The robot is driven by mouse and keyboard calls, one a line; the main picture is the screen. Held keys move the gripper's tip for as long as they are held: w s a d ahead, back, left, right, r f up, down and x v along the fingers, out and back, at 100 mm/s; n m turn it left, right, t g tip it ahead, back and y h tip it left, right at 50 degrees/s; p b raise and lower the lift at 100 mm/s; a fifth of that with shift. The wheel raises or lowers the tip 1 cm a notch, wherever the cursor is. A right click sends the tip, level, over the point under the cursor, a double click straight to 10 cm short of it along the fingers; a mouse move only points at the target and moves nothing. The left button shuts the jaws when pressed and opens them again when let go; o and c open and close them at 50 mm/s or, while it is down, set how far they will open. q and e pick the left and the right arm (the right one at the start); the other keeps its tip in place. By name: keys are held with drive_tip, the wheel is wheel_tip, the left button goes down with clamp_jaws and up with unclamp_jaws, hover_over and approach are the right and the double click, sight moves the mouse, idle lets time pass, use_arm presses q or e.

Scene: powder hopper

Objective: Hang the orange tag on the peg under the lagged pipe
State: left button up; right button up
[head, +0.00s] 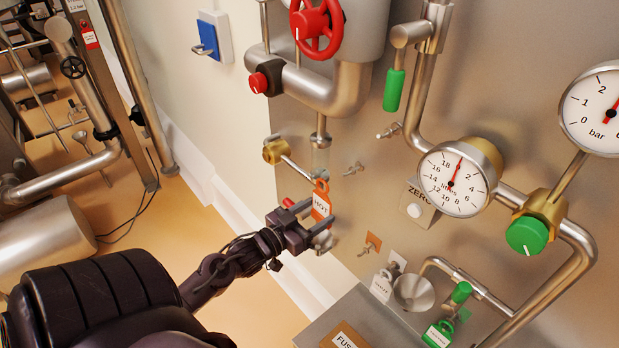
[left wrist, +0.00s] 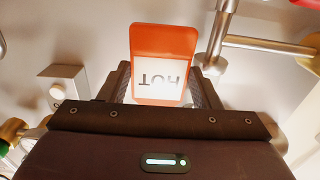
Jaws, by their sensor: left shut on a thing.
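The orange tag (head: 321,203) has a white face reading HOT and a loop at its top. My left gripper (head: 304,226) is shut on its lower part and holds it roughly upright in front of the steel panel. In the left wrist view the tag (left wrist: 164,42) appears upside down between the two fingers. A thick metal-clad pipe (head: 345,92) bends at the top of the panel. A small metal peg (head: 353,168) sticks out below it, up and right of the tag and apart from it. A similar peg (head: 390,131) is higher right. My right gripper is not in view.
A brass-ended valve (head: 277,151) with a thin pipe lies just up-left of the tag. To the right are a ZERO box (head: 418,204) and a dial gauge (head: 458,180).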

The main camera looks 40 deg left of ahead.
use_arm(q)
drive_tip(key=w+d+f+b, duration=0.1)
drive_tip(key=w+b, duration=0.3)
drive_tip(key=w, duration=0.4)
drive_tip(key=shift+w+f+b, duration=0.15)
drive_tip(key=shift+f+b, duration=0.05)
drive_tip(key=shift+b, duration=0.2)
idle(0.4)
drive_tip(key=shift+d, duration=0.1)
idle(0.5)
drive_tip(key=o, duration=1.1)
drive_tip(key=shift+c, duration=0.2)
drive_tip(key=shift+s+a+b, duration=0.2)
drive_tip(key=shift+s, duration=1.1)
drive_tip(key=shift+s+a+b, duration=0.15)
drive_tip(key=shift+s, duration=1.15)
drive_tip(key=shift+s+a+b, duration=0.2)
drive_tip(key=shift+s, duration=1.1)
drive_tip(key=shift+f, duration=0.1)
